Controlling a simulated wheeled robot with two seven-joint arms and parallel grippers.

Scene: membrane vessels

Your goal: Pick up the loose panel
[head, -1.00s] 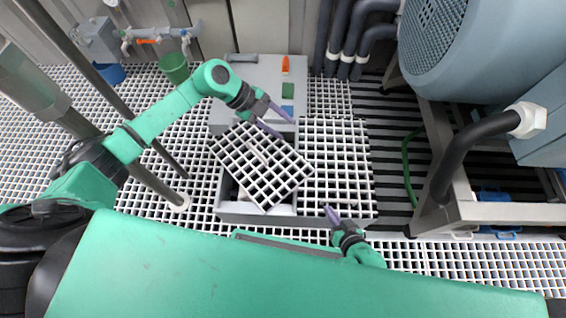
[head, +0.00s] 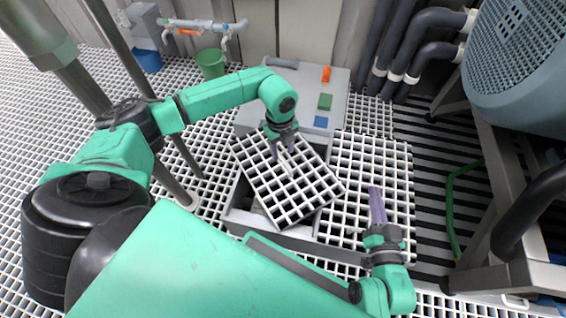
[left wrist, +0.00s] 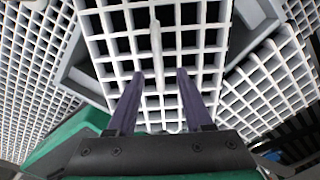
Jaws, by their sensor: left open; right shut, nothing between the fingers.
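The loose panel (head: 303,201) is a white square grating lying askew across a grey-framed opening, with part of the opening showing at its near left side. A pale bar (left wrist: 156,45) runs along its middle in the left wrist view. My left gripper (head: 286,158) points down at the panel's middle, fingers open. In the left wrist view its two purple fingers (left wrist: 160,74) stand either side of the bar's line, apart from it; the exact height above the panel is hard to tell. My right gripper (head: 376,191) is shut and empty over the grating at right.
Flat grating (head: 385,160) covers the right side of the opening. A grey plate (head: 345,88) behind carries an orange item (head: 326,74), a green block (head: 325,102) and a blue block (head: 321,121). A thin upright pole stands at left; a large blue-grey vessel (head: 530,70) stands at right.

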